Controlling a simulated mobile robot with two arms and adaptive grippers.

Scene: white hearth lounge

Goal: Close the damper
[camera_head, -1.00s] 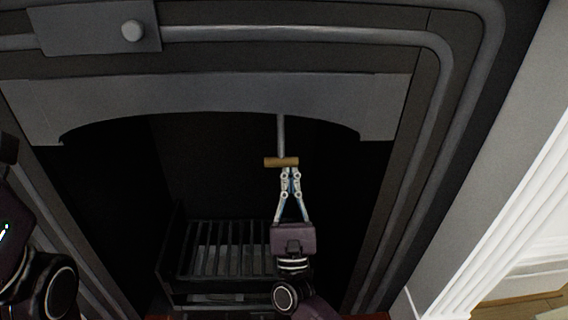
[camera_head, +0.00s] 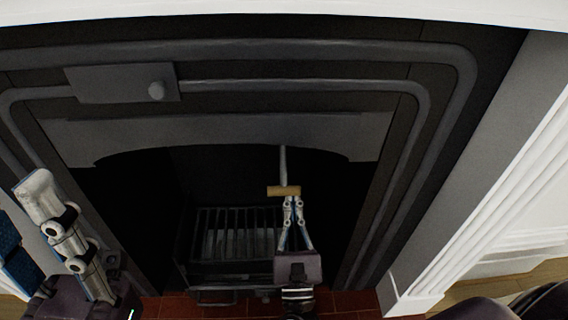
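A thin metal rod (camera_head: 283,165) hangs from the top of the dark firebox opening, with a wooden crossbar handle (camera_head: 274,191) at its lower end. My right gripper (camera_head: 288,198) comes up from below, its fingers drawn together at the wooden handle; they appear shut on it.
A black fire grate (camera_head: 235,240) stands inside the firebox, behind and left of my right gripper. Red hearth tiles (camera_head: 345,303) lie below. A white mantel edge (camera_head: 300,10) runs overhead, and a white side panel (camera_head: 480,170) stands at the right.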

